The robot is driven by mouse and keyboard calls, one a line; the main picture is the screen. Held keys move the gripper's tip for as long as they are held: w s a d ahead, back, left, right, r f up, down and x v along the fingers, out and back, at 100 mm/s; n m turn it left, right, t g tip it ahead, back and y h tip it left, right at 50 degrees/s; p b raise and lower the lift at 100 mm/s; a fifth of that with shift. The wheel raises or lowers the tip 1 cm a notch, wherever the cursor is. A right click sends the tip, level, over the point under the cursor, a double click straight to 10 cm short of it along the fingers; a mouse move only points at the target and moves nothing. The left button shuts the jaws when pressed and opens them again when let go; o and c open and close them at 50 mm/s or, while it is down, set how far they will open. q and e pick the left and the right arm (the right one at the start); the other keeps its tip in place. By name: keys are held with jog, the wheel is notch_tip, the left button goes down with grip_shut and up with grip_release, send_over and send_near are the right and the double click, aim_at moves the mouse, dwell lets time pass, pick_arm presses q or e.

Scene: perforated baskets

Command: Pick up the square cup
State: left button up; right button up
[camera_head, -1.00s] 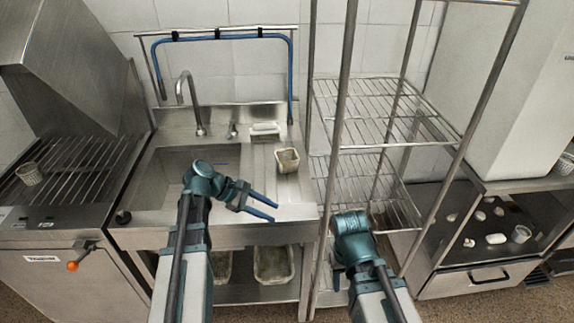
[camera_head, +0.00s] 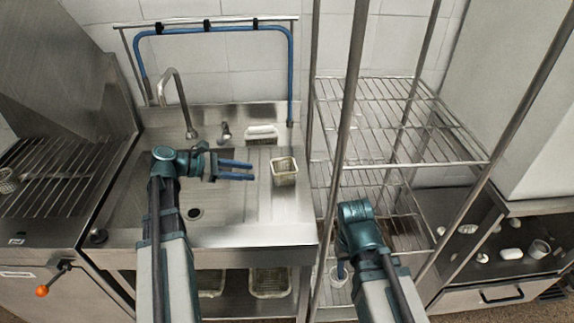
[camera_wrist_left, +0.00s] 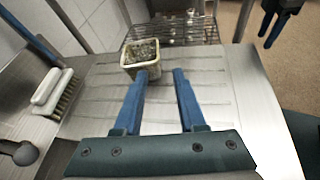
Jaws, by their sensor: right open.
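The square cup (camera_head: 284,173), a beige open-topped container with a dark speckled inside, stands upright on the ribbed drainboard right of the sink. My left gripper (camera_head: 253,170) is open and empty, just left of the cup, its blue fingers pointing at it. In the left wrist view the cup (camera_wrist_left: 140,60) stands just beyond the fingertips, nearer the left finger, and is not between them. My right gripper (camera_head: 342,270) hangs low by the wire rack, mostly hidden by its arm. It also shows at the upper right of the left wrist view (camera_wrist_left: 274,28).
A white brush (camera_head: 262,133) lies behind the cup; the brush (camera_wrist_left: 52,92) is at the left of the wrist view. The faucet (camera_head: 178,100) rises behind the sink. The rack's metal posts (camera_head: 347,110) stand right of the cup. The drainboard in front is clear.

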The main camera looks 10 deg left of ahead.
pick_arm(q)
jog(key=b, duration=0.3)
send_near(286, 175)
jog(key=x, duration=0.4)
jog(key=shift+a+f, duration=0.1)
jog(key=shift+f, duration=0.05)
jog(key=shift+w+d+f, duration=0.1)
jog(key=shift+w+d, duration=0.25)
jog(key=shift+d, duration=0.15)
jog(key=b+x, duration=0.2)
jog(key=x, duration=0.3)
jog(key=shift+d+f, duration=0.1)
grip_shut()
